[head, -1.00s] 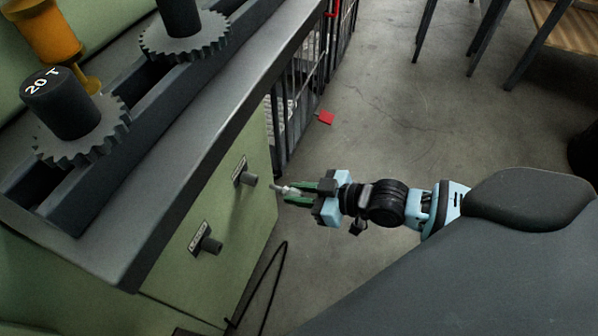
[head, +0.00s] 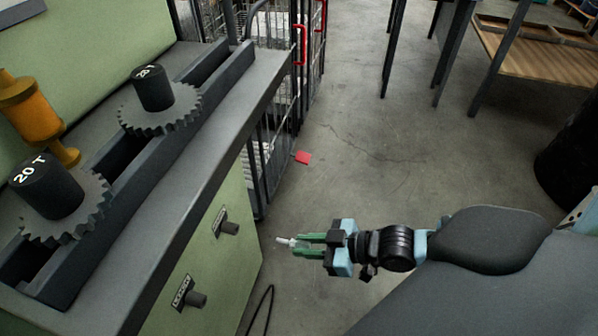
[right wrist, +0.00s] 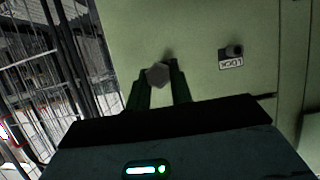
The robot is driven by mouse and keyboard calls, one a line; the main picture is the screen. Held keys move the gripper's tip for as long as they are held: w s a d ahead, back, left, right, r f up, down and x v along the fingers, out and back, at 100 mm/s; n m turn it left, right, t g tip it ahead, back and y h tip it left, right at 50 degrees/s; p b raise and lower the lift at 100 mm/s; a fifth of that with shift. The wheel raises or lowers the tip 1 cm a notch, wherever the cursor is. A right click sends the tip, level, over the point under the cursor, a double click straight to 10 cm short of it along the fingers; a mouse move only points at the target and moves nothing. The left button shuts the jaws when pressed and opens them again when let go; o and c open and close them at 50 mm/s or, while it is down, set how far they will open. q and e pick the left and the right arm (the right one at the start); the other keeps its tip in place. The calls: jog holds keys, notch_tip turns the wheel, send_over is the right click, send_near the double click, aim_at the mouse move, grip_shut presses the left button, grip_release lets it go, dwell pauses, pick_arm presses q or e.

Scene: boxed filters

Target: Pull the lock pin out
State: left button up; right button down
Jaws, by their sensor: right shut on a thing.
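My right gripper (head: 296,242) is shut on a small pale, metallic pin-like piece (head: 283,241), which sticks out past its green fingertips. In the right wrist view the piece shows as a grey blunt end (right wrist: 157,75) between the fingers. It is held clear of the green cabinet front (head: 226,262), with a gap between. Two dark round knobs stand on that front beside small plates: a far knob (head: 230,228) and a near knob (head: 196,299). In the right wrist view a knob (right wrist: 235,49) sits by a plate reading LOCK. My left gripper is out of view.
Dark gears (head: 160,118) and weights marked 20 T sit in a rail on the cabinet top. A wire cage (head: 270,150) stands beyond it. A red tag (head: 302,157) and black cable (head: 262,306) lie low by the cabinet. Open floor (head: 370,185) extends to the right.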

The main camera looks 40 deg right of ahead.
jog(key=shift+s+d+p, duration=0.4)
jog(key=shift+s+d, duration=0.55)
jog(key=shift+s, duration=0.2)
